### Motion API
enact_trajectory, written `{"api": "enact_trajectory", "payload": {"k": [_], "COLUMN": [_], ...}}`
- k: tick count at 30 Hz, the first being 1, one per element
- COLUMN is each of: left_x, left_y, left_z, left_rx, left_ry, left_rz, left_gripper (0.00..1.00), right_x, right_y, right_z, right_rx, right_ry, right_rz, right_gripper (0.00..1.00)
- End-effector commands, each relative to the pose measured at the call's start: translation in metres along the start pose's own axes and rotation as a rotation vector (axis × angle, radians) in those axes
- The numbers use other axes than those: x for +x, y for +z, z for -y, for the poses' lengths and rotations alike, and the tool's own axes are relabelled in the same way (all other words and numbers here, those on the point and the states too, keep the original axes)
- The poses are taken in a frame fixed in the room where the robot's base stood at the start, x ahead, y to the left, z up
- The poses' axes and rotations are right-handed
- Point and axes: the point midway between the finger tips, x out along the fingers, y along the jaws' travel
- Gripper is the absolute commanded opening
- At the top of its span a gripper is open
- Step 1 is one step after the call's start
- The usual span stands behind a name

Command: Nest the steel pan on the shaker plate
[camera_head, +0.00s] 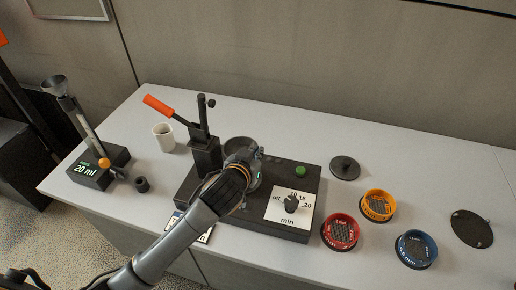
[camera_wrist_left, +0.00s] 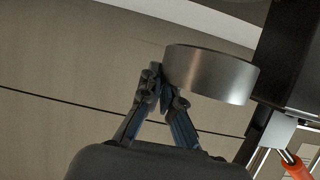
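The steel pan (camera_head: 240,142) is a grey round dish over the back middle of the black shaker base (camera_head: 262,222), next to the upright column. It also shows in the left wrist view (camera_wrist_left: 212,76) as a shiny cylinder wall. My left gripper (camera_head: 246,172) is at the pan's near side. In the left wrist view its fingers (camera_wrist_left: 165,92) are close together at the pan's edge and appear to pinch its wall. The shaker plate is hidden under the pan and gripper, so I cannot tell whether the pan touches it. My right gripper is out of view.
A dial (camera_head: 291,204) and green button (camera_head: 300,171) are to the right. Red (camera_head: 341,247), orange (camera_head: 378,217) and blue (camera_head: 415,264) sieves lie farther right, with black discs. A white cup (camera_head: 163,137) stands left.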

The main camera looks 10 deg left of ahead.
Motion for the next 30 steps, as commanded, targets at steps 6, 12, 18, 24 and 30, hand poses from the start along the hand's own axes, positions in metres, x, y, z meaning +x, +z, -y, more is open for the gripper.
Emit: {"api": "enact_trajectory", "payload": {"k": [6,12,18,24,30], "left_x": [-0.001,0.003,0.011,0.019,0.026], "left_y": [-0.002,0.008,0.027,0.045,0.061], "left_z": [0.000,0.001,0.000,0.000,0.000], "left_rx": [-0.001,-0.006,-0.007,-0.006,-0.008], "left_ry": [0.000,0.005,0.005,0.004,0.005], "left_rz": [-0.001,0.001,0.001,0.001,0.001], "left_gripper": [0.00,0.00,0.00,0.00,0.00], "right_x": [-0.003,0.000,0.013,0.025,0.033], "right_y": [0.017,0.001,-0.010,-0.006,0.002], "right_z": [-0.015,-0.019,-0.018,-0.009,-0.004], "right_rx": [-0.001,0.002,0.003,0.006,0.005], "right_ry": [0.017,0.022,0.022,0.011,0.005], "right_rz": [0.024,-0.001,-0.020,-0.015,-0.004], "right_gripper": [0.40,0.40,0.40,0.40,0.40]}}
